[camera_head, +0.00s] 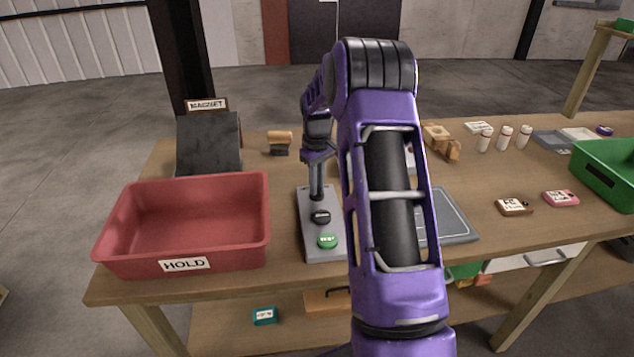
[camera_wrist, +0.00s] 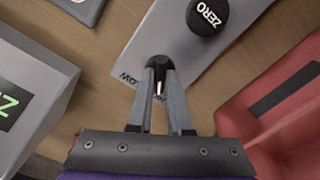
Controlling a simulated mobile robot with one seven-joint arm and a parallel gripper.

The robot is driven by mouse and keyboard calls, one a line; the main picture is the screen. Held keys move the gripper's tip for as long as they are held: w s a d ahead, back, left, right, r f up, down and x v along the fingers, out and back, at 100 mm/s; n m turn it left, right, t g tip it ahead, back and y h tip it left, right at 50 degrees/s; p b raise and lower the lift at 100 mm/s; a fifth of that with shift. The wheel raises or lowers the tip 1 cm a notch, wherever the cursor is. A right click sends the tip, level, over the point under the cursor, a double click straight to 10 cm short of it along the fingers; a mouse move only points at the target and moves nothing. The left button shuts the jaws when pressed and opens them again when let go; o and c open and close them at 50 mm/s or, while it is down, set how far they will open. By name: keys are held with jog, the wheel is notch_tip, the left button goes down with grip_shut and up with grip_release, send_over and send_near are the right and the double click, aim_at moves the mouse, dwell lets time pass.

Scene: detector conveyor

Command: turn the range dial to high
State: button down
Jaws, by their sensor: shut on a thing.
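The grey control panel (camera_head: 309,222) lies on the table just right of the red bin. It also shows in the wrist view (camera_wrist: 172,35). The black range dial (camera_wrist: 159,64) sits between my fingertips, mostly covered by them, and a pale pointer mark shows on it. My gripper (camera_wrist: 160,78) is shut on the dial. In the head view my gripper (camera_head: 317,193) reaches down to the far part of the panel, and the dial is hidden there. Part of a label, apparently LOW, shows beside the left finger. A high label is not visible.
A black ZERO button (camera_head: 320,217) and a green button (camera_head: 327,241) are nearer on the panel. The red HOLD bin (camera_head: 120,225) is close left. A device with a green display (camera_wrist: 35,85) stands on the other side. A dark ramp marked MAGNET (camera_head: 208,143) is behind the bin.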

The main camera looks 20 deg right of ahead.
jog(key=shift+r+n, duration=0.1)
jog(key=shift+n, duration=1.1)
jog(key=c, duration=0.8)
grip_release()
jog(key=shift+c, duration=0.2)
notch_tip(320, 180, up, 17)
jog(key=shift+r+p, duration=0.15)
jog(key=shift+p, duration=0.25)
